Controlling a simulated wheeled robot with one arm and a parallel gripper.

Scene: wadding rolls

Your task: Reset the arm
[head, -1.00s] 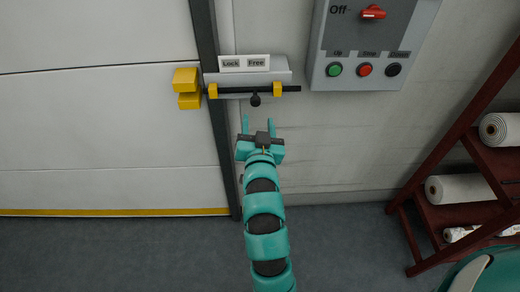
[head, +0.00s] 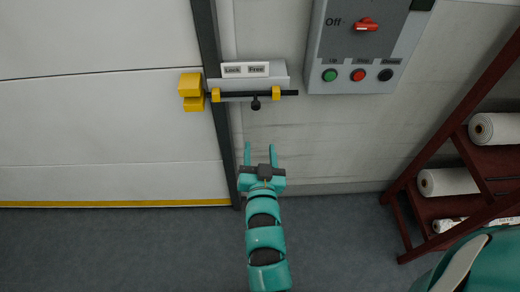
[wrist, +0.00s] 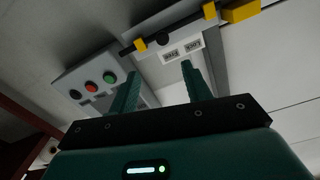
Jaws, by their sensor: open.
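My gripper (head: 260,155) is open and empty in the head view, its two teal fingers pointing up the picture. It is below a sliding bolt (head: 270,94) with a black knob, set on a grey mount labelled Lock and Free, and apart from it. The bolt's black bar runs through yellow brackets, with a yellow catch (head: 191,92) on the door side. In the wrist view, my gripper (wrist: 157,80) shows its two fingers spread, with the bolt (wrist: 165,36) beyond them.
A grey control box (head: 365,45) with a red switch at Off and green, red and black buttons is on the wall. A white door (head: 100,130) is at left. A dark red rack (head: 480,165) with white rolls stands at right. The grey floor (head: 120,250) is clear at lower left.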

